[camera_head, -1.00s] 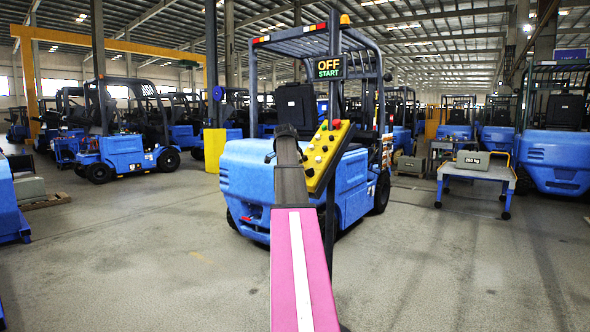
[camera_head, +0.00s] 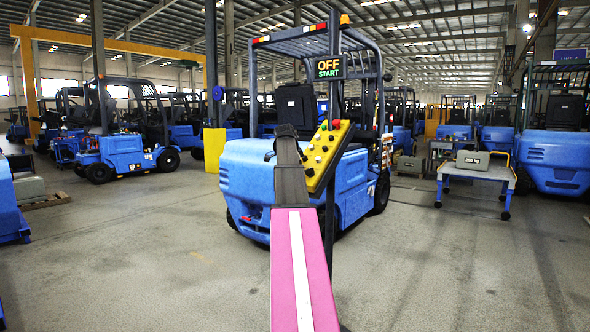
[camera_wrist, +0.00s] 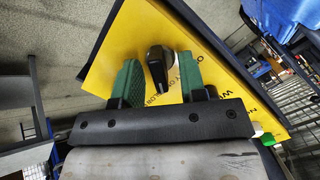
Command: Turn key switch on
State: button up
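The black key switch (camera_wrist: 157,66) stands out from the yellow control panel (camera_wrist: 120,55) in the wrist view. My gripper (camera_wrist: 160,78) is open, with its two green fingers on either side of the switch and gaps showing between. The switch sits closer to the right finger; I cannot tell whether its base touches. In the head view the yellow panel (camera_head: 325,154), with several coloured buttons, is mounted on a dark post, and my gripper (camera_head: 286,131) is at its left edge. The switch is hidden there behind my arm. A display (camera_head: 328,61) above reads "OFF" and "START".
A blue forklift (camera_head: 250,185) stands right behind the panel. A wheeled table (camera_head: 475,171) with a grey 250 kg weight (camera_head: 473,160) is to the right. Other blue forklifts (camera_head: 123,153) stand around. The floor in front is clear.

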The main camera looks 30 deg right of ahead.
jog(key=v, duration=1)
jog(key=shift+s+a+r, duration=0.2)
jog(key=shift+r, duration=0.1)
